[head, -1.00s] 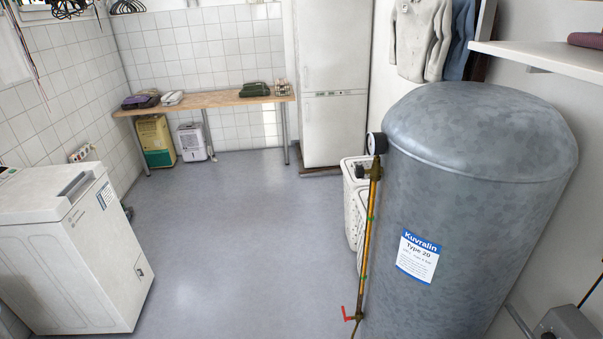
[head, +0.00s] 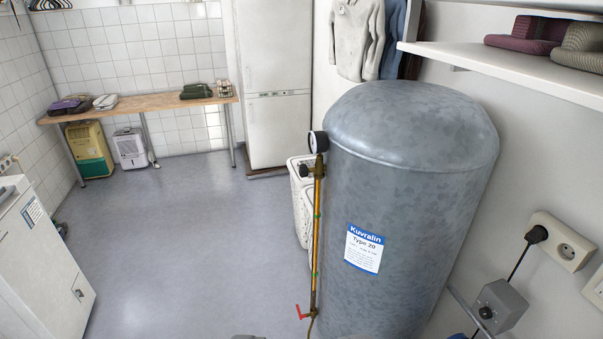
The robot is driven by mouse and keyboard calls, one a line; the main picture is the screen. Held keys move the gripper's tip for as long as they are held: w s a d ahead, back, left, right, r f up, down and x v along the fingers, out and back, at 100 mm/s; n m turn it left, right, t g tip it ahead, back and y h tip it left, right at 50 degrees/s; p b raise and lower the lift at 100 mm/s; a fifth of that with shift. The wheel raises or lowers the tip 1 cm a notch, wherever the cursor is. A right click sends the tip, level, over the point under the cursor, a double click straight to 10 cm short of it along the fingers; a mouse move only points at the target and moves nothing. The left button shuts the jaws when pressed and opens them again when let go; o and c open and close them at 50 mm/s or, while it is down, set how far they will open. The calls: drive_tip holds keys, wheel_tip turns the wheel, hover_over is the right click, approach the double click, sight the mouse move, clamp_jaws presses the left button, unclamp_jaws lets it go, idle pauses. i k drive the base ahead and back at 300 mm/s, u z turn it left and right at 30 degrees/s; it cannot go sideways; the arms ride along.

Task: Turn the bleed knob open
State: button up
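A tall grey metal tank (head: 405,215) with a blue and white label stands right of centre. On its left side is a vertical sight tube (head: 317,230) with brass fittings. A small dark knob (head: 305,171) sticks out left from the upper fitting, just below a round pressure gauge (head: 318,142). I cannot tell for certain that this is the bleed knob, or how it is turned. A red lever (head: 303,312) sits at the tube's lower end.
A white shelf (head: 500,66) juts out at upper right above the tank's side. A socket (head: 563,240) and a grey box (head: 498,305) with a cable are at right. White baskets (head: 299,200) stand behind the tube. The floor left of the tank is clear up to a white machine (head: 40,270).

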sight(303, 170)
drive_tip(key=z, duration=0.05)
drive_tip(key=k, duration=1.15)
drive_tip(key=u, duration=0.85)
drive_tip(key=i, duration=2.45)
drive_tip(key=z, duration=0.8)
drive_tip(key=k, duration=0.75)
drive_tip(key=z, duration=0.2)
drive_tip(key=i, duration=0.55)
